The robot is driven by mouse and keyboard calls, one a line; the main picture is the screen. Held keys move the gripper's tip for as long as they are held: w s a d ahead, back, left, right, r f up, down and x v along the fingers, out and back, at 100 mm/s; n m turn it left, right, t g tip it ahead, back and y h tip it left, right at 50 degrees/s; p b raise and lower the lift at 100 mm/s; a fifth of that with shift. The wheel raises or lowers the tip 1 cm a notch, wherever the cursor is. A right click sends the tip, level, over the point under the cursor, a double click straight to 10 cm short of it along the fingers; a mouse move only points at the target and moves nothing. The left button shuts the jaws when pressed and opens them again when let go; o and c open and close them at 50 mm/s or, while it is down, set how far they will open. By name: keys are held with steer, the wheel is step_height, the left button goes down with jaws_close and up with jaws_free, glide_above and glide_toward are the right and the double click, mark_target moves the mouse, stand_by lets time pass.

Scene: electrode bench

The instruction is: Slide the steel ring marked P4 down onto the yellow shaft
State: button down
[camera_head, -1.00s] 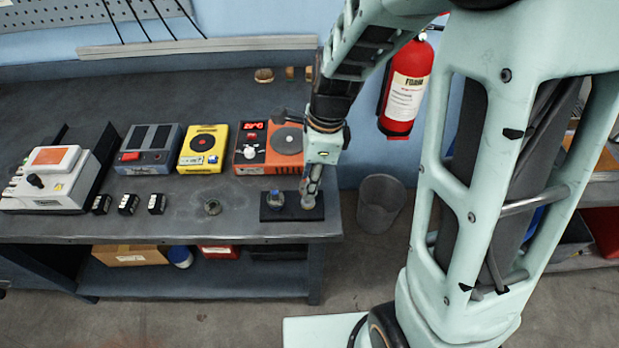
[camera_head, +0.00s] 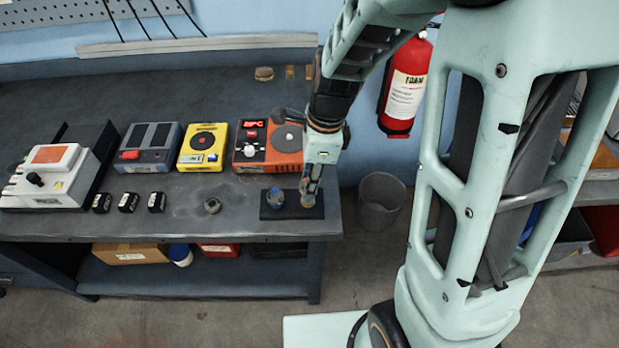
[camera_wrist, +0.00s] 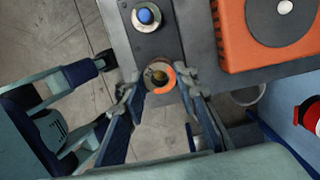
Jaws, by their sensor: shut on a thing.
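My gripper (camera_wrist: 162,88) is shut on a steel ring (camera_wrist: 149,86), one finger on each side of it. The ring's rim looks partly orange in the wrist view, and no P4 mark is readable. The top of the yellow shaft (camera_wrist: 159,75) shows inside the ring's opening. I cannot tell whether the ring is around the shaft or still above it. In the head view my gripper (camera_head: 308,190) points down at the right end of the dark base plate (camera_head: 292,213). The blue shaft (camera_wrist: 146,16) stands on the same plate, with a metal ring around it.
Small black blocks (camera_head: 128,203) lie farther left. The bench's right edge is close to the plate.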

steer(key=shift+f, duration=0.5)
steer(key=c, duration=1.4)
jaws_free()
steer(key=shift+r, duration=0.1)
steer(key=shift+c, duration=0.2)
steer(key=shift+o, duration=0.2)
steer(key=o, duration=0.4)
steer(key=shift+c, duration=0.2)
step_height(320, 180, up, 7)
steer(key=p, duration=0.6)
